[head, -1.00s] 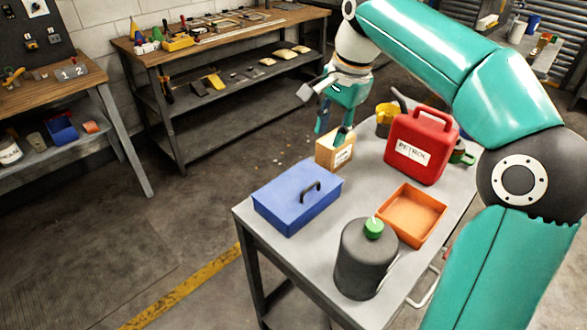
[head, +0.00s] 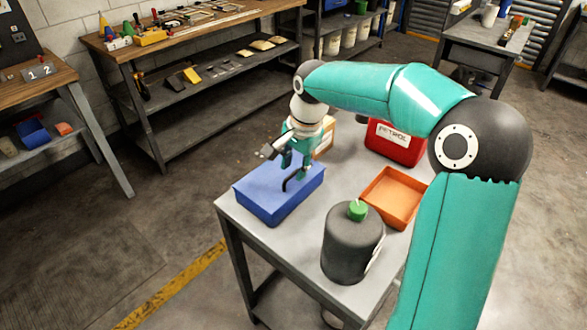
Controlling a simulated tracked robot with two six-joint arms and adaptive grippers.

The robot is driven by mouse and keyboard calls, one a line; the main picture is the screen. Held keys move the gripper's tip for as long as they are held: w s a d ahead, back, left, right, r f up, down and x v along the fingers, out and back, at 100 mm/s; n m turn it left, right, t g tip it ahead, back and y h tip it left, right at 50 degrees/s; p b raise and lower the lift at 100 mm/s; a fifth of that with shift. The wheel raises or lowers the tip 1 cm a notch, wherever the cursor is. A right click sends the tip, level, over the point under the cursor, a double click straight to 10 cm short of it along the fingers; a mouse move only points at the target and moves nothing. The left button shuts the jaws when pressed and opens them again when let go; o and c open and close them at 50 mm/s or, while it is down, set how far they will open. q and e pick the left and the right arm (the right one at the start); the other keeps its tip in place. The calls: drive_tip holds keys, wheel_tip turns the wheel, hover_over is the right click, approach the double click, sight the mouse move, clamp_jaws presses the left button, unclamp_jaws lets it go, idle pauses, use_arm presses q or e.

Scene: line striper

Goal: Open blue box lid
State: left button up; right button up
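The blue box (head: 270,205) stands on the grey table near its far left corner. Its lid (head: 260,185) lies flat and closed on top, with a black arched handle (head: 288,183). My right gripper (head: 296,170) points down just above the lid, right at the handle. Its teal fingers look spread apart, with the handle close below or between them. I cannot tell whether they touch the handle. My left gripper is not in view.
On the same table are a dark grey canister (head: 350,245) with a green cap, an orange tray (head: 380,205), a red petrol can (head: 395,148) and a cardboard box (head: 327,140) partly behind my gripper. Open floor lies left of the table.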

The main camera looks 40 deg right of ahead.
drive_tip(key=shift+f, duration=0.55)
clamp_jaws()
drive_tip(key=shift+a, duration=0.15)
